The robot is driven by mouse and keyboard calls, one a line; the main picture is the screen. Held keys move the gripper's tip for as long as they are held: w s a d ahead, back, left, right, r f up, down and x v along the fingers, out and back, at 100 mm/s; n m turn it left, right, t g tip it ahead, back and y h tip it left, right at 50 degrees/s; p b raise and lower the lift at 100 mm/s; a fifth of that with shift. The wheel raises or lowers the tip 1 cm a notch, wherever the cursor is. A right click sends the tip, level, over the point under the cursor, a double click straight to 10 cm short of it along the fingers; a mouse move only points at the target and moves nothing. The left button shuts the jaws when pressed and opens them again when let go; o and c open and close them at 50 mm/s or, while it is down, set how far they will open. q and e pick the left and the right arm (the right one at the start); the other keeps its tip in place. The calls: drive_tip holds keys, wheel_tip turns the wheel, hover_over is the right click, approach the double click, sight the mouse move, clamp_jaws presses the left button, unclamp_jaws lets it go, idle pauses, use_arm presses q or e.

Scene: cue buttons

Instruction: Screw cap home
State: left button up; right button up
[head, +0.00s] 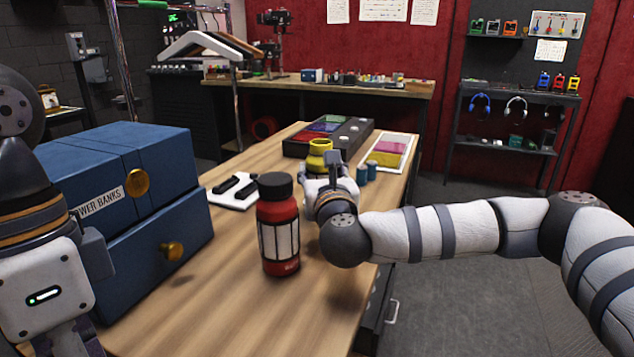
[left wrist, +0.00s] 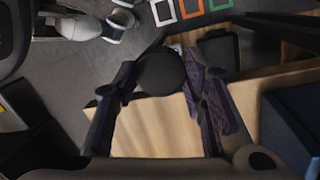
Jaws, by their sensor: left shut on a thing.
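My left gripper (left wrist: 160,85) is shut on a round black cap-like disc (left wrist: 160,73), seen between its fingertips in the left wrist view. In the head view this arm is at the lower left, in front of the blue drawers, and the cap is not visible. My right gripper (head: 322,175) is over the table, pointing away, right at a yellow container (head: 319,158) with a round, open-looking top. Its fingers are partly hidden, so I cannot tell whether they grip the container. A red bottle (head: 279,235) with a black top stands upright nearer, left of the right gripper.
A blue drawer unit (head: 150,240) with brass knobs stands on the left of the table (head: 215,310). A white tray (head: 232,193) with black pieces lies behind the bottle. Blue cylinders (head: 366,173), a coloured-compartment box (head: 330,138) and a yellow-and-pink tray (head: 390,151) lie farther back. The near table is clear.

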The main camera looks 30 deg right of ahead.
clamp_jaws()
drive_tip(key=shift+r, duration=0.15)
